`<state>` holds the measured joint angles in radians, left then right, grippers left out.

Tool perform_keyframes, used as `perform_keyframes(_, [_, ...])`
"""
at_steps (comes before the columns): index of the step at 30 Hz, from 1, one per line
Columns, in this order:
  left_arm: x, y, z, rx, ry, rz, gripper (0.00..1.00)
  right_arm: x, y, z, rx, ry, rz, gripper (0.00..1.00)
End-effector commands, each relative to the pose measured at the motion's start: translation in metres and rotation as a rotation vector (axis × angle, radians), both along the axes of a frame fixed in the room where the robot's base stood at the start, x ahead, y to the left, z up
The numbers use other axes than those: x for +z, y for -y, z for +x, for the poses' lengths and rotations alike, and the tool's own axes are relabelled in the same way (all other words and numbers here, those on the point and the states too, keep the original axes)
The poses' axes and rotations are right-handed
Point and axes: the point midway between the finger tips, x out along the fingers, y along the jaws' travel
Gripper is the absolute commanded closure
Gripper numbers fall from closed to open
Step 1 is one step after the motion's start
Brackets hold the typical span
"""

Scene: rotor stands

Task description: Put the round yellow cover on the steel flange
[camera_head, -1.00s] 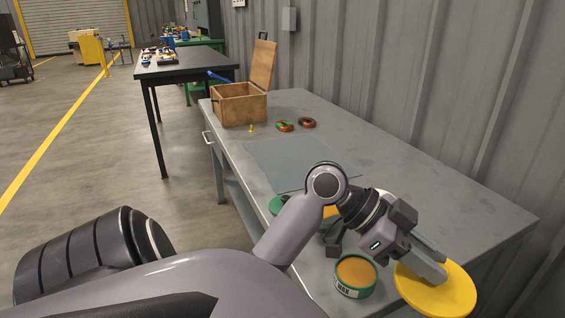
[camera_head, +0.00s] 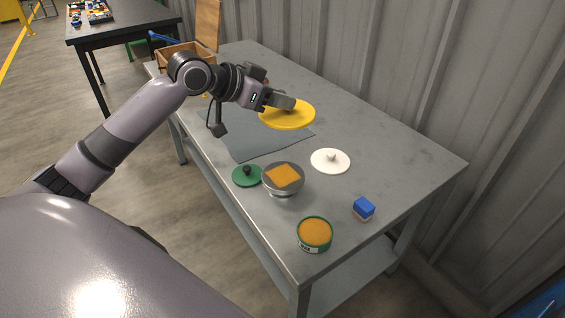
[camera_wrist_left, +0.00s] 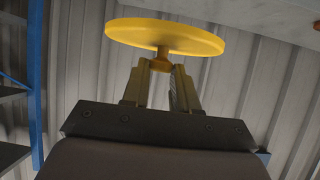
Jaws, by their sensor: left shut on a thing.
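The round yellow cover (camera_head: 290,116) is a flat disc held in the air above the far middle of the table. My left gripper (camera_head: 289,103) is shut on its small knob. In the left wrist view the cover (camera_wrist_left: 165,38) lies beyond the fingertips (camera_wrist_left: 162,64), its knob between them. The steel flange (camera_head: 283,190) appears to be the round grey metal piece near the table's front left edge. An orange square (camera_head: 283,175) lies on its top and hides its middle. The cover is apart from the flange, farther back. My right gripper is not in view.
A green lid with a black knob (camera_head: 247,176) lies left of the flange. A wooden box (camera_head: 181,54) stands behind a grey mat (camera_head: 255,142).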

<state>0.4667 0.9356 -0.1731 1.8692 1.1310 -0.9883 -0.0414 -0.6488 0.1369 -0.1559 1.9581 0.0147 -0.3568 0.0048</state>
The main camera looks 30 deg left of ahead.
Motion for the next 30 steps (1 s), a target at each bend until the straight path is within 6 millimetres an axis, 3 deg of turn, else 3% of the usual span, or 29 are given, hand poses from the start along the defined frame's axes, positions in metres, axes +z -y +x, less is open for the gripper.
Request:
perform_keyframes(2, [0.007, -0.009, 0.004, 0.025, 0.005, 0.002, 1.0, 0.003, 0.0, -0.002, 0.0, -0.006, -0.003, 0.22])
perform_keyframes(5, [-0.002, -0.012, 0.005, 0.037, 0.004, -0.002, 1.0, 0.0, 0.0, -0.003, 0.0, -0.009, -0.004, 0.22])
perform_keyframes(19, [-0.122, -0.012, 0.005, 0.037, 0.005, -0.003, 1.0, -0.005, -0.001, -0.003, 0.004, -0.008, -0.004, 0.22])
perform_keyframes(30, [-0.166, -0.012, 0.004, 0.036, 0.006, -0.002, 1.0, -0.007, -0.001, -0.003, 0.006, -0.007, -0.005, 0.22])
